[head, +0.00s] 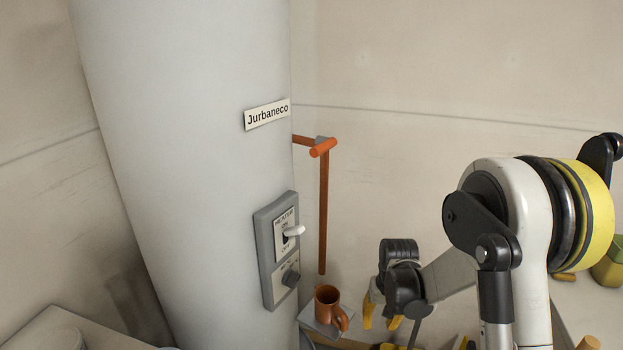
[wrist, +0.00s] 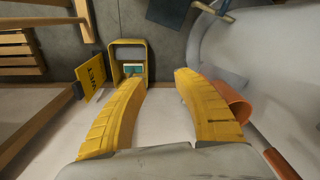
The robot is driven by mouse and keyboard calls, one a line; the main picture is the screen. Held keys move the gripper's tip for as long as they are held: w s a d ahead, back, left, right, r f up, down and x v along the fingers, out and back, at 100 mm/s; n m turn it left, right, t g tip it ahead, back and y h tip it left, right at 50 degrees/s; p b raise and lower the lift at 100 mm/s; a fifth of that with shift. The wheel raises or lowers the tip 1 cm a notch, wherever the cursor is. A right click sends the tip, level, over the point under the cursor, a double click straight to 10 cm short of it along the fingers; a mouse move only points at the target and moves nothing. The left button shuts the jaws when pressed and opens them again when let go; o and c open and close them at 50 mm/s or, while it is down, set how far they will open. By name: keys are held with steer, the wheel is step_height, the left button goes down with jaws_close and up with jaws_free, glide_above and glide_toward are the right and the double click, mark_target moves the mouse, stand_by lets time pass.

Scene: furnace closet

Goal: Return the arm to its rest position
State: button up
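My arm shows at the right of the head view, with white, black and yellow links. My gripper (head: 382,310) hangs low near the wall, with its yellow fingers pointing down. In the wrist view my gripper (wrist: 160,75) has its two yellow fingers well apart, with nothing between them. It is open and empty, to the right of an orange mug (head: 328,308) in the head view. The mug (wrist: 232,101) shows partly behind the right finger in the wrist view.
A large pale heater tank (head: 190,150) with a switch panel (head: 280,250) stands left of my gripper. An orange pipe (head: 323,210) runs down beside it. The wrist view shows a yellow bucket-like frame (wrist: 128,55), a yellow sign (wrist: 91,77) and wooden slats (wrist: 20,55) below.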

steer(key=s+r+t, duration=0.2)
steer(key=s+r, duration=0.2)
steer(key=r, duration=0.5)
steer(key=s+r+t, duration=0.1)
steer(key=s+r, duration=0.2)
steer(key=r, duration=0.5)
steer(key=s+a+r+n+t, duration=0.1)
steer(key=s+r+t, duration=0.2)
steer(key=s+r, duration=0.4)
steer(key=s, duration=0.6)
steer(key=shift+t, duration=0.4)
